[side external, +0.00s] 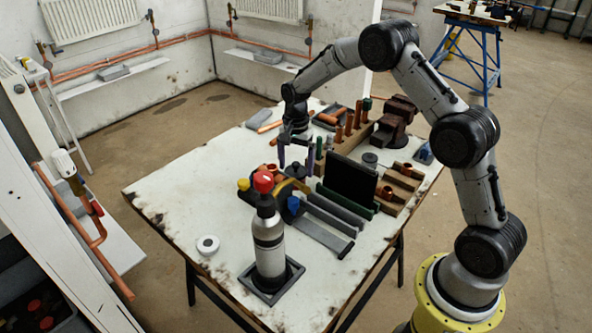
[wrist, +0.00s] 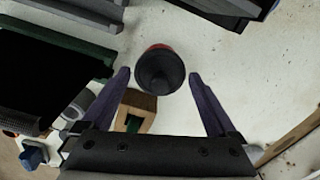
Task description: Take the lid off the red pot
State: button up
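The red pot (wrist: 150,48) shows in the wrist view only as a thin red rim around its dark grey lid (wrist: 160,72). The lid is round, with a knob-like centre, and sits on the pot. My gripper (wrist: 158,78) is open, with its two purple fingers on the left and right of the lid and a gap on each side. In the side external view my gripper (side external: 295,158) points down over the crowded middle of the table. The pot is hard to make out there among the tools, and I cannot tell the fingertips' exact height relative to the lid.
A steel bottle with a red top (side external: 268,240) stands in a dark tray near the front. A black panel (side external: 350,180), a wooden block (wrist: 133,110) and several tools crowd the pot. A vise (side external: 394,122) stands behind. The table's left part is mostly clear, with a white tape roll (side external: 208,244).

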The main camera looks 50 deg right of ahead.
jog(key=c, duration=0.9)
jog(key=shift+r, duration=0.1)
